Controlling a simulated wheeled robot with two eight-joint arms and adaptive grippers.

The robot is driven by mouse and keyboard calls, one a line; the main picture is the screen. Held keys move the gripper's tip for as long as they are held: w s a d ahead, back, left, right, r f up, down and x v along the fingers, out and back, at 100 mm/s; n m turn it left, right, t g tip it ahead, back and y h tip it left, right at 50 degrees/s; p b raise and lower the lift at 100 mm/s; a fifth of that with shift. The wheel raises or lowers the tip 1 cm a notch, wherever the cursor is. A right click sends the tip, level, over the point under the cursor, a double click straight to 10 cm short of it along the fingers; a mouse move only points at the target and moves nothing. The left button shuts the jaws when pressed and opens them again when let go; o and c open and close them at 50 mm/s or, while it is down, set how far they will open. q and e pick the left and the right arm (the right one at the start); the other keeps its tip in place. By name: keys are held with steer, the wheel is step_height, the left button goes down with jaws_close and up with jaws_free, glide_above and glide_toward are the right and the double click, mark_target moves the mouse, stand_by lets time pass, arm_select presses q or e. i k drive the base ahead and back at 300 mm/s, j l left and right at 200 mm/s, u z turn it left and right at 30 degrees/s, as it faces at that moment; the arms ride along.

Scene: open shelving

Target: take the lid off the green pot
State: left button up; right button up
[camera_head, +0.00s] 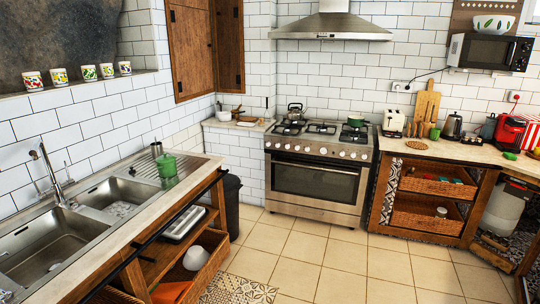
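The pot is small in the picture, so the lid's fit is hard to make out. Neither of my grippers shows in this view. A second green pot or pan (355,121) sits on the right side of the stove (319,165).
A double sink (75,215) with a tall faucet (53,175) lies left of the pot. A dark bottle (156,149) stands behind it. A dark bin (232,205) is beyond the counter's end. Tiled floor (300,245) is open in the middle.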

mark_target(164, 159)
steer(key=i+l, duration=0.1)
steer(key=i, duration=1.2)
steer(key=i+u, duration=0.25)
steer(key=u, duration=0.15)
steer(key=i+u, duration=0.2)
steer(key=u, duration=0.15)
steer(key=i+l+u, duration=0.2)
steer(key=u, duration=0.2)
steer(key=i+l+u, duration=0.25)
steer(key=u, duration=0.15)
